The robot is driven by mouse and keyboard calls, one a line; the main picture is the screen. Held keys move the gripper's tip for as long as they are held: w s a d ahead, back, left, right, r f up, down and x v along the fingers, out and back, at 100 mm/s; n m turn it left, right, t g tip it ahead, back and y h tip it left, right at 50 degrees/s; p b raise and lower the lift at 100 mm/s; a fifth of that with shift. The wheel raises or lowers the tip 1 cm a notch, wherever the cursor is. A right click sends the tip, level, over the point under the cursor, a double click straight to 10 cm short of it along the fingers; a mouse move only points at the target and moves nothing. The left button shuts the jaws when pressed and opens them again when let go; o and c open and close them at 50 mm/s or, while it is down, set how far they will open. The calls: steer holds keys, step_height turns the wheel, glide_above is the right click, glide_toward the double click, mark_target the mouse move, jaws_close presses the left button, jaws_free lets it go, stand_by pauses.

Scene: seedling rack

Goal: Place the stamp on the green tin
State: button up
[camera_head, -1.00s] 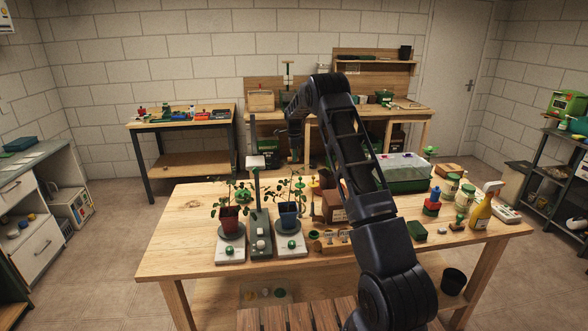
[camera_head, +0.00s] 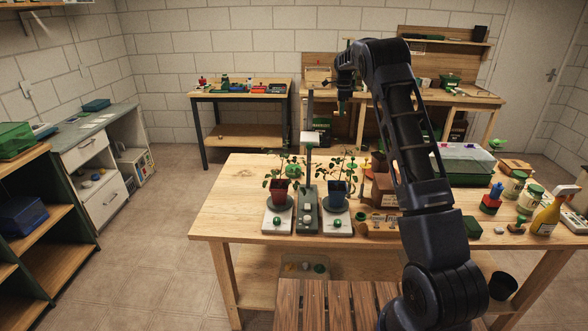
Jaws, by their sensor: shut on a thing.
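My gripper (camera_head: 343,104) is raised beyond the far edge of the front worktable, in front of the back bench. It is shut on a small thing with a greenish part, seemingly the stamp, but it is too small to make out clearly. I cannot tell for sure which thing is the green tin. A low dark green block (camera_head: 472,227) lies on the front worktable, right of my arm. Small green and red things stand on the back left table (camera_head: 212,94), too small to tell apart.
A yellow spray bottle (camera_head: 546,217) and several jars stand at the right. The left part of the front worktable (camera_head: 225,205) is clear.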

steer(key=s+a, duration=0.4)
steer(key=a, duration=0.8)
steer(key=s+a, duration=0.4)
steer(key=a, duration=0.9)
glide_above(288, 167)
step_height(288, 167, down, 20)
steer(key=shift+s+d+r, duration=0.1)
steer(key=shift+s+r, duration=0.05)
steer(key=shift+r, duration=0.1)
steer(key=shift+f, duration=2.55)
steer(key=shift+f, duration=0.1)
steer(key=o, duration=1)
steer(key=shift+c, duration=0.2)
step_height(288, 167, up, 12)
steer(key=shift+r, duration=0.25)
